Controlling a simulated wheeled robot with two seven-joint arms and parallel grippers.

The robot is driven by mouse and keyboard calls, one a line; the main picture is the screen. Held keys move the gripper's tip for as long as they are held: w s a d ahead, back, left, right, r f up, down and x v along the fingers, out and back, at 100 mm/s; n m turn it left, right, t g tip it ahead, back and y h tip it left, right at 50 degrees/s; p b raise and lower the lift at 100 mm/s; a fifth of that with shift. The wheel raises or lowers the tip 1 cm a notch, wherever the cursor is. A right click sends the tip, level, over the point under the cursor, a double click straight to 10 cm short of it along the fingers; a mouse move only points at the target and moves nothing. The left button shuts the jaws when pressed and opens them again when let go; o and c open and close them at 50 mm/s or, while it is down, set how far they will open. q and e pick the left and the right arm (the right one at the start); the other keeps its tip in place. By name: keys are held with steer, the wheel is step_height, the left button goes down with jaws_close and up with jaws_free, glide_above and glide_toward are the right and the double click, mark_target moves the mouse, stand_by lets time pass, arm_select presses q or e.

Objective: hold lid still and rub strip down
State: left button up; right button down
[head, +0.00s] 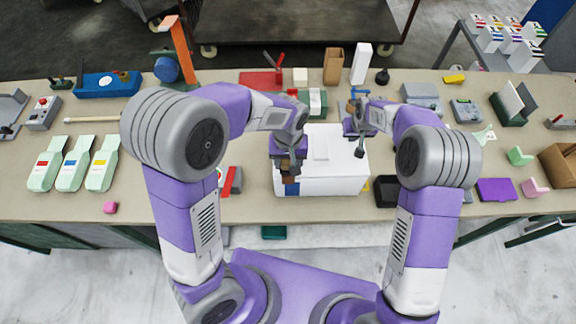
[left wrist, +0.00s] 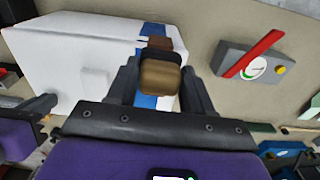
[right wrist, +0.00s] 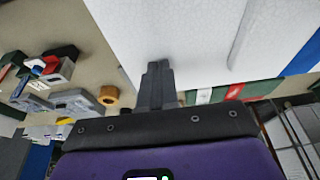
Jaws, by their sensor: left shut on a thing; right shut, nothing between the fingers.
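A white box with a white lid (head: 345,160) stands on the table in front of me. A blue strip (head: 292,188) runs over the box's left end; it shows in the left wrist view (left wrist: 147,102), partly hidden. My left gripper (head: 287,166) is shut on a brown block (left wrist: 160,78), which is over the strip; I cannot tell whether it presses on it. My right gripper (head: 359,150) is shut and empty at the lid's right part; its closed fingertips (right wrist: 158,70) overlap the white lid in the right wrist view. Contact there is unclear.
A grey device with a red bar (left wrist: 250,55) lies left of the box. A black tray (head: 386,191) is close on the right. A green and white box (head: 316,101) stands behind. Pale green bottles (head: 73,170) lie at the left.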

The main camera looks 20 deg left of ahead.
arm_select(q)
steer(key=shift+f, duration=1.65)
steer(key=shift+w+a, duration=0.2)
steer(key=shift+w, duration=0.55)
steer(key=shift+w+a, duration=0.2)
steer(key=shift+w, duration=0.5)
steer(key=shift+w+a, duration=0.2)
steer(key=shift+w, duration=0.55)
steer(key=shift+r, duration=0.8)
steer(key=shift+s, duration=0.1)
